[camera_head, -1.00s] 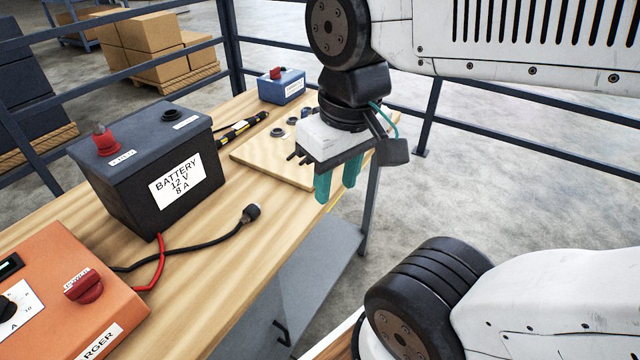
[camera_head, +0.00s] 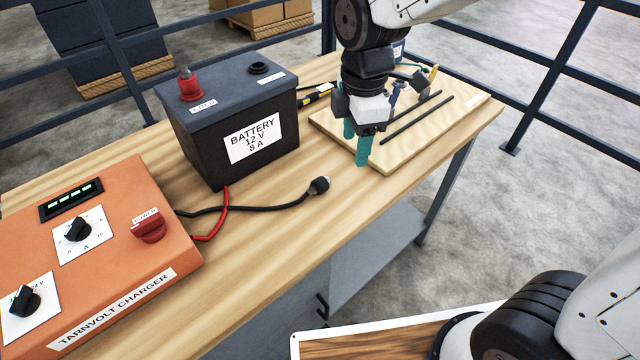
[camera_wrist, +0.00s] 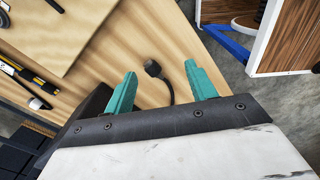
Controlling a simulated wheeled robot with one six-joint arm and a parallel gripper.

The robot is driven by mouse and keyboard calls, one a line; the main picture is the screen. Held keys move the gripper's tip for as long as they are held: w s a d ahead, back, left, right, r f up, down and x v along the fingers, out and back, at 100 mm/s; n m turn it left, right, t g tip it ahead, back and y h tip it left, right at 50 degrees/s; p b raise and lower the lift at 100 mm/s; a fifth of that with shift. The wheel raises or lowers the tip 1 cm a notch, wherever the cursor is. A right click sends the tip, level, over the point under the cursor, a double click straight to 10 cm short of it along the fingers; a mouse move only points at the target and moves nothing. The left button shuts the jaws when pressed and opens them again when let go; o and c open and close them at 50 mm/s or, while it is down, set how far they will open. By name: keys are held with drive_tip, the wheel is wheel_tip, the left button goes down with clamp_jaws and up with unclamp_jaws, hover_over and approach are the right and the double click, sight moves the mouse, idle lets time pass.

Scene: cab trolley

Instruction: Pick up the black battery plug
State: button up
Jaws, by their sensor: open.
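The black battery plug (camera_head: 319,186) lies on the wooden bench top in front of the battery, at the end of a black cable (camera_head: 262,207) that runs left to the charger. My gripper (camera_head: 356,148) hangs fingers down above the bench, behind and to the right of the plug. Its two green fingers are apart with nothing between them. In the wrist view the plug (camera_wrist: 152,68) shows beyond and between the open fingertips (camera_wrist: 161,76), apart from them. Its cable curves down behind the gripper body.
The battery (camera_head: 235,125) stands left of my gripper, with a red terminal on top. The orange charger (camera_head: 110,255) is at the front left. A wooden board (camera_head: 440,125) with rods lies under and right of the gripper. A red cable (camera_head: 222,215) crosses the black one.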

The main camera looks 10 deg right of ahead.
sight(319, 180)
drive_tip(key=w+a+f+n, duration=0.1)
drive_tip(key=a+f+n, duration=0.2)
drive_tip(key=a, duration=0.1)
drive_tip(key=w+a+f+n, duration=0.1)
drive_tip(key=a+f+n, duration=0.1)
drive_tip(key=shift+w+a+f+n, duration=0.1)
drive_tip(key=shift+w+f+n, duration=0.2)
wheel_tip(319, 180, down, 8)
drive_tip(key=shift+r, duration=0.25)
drive_tip(key=c, duration=1.2)
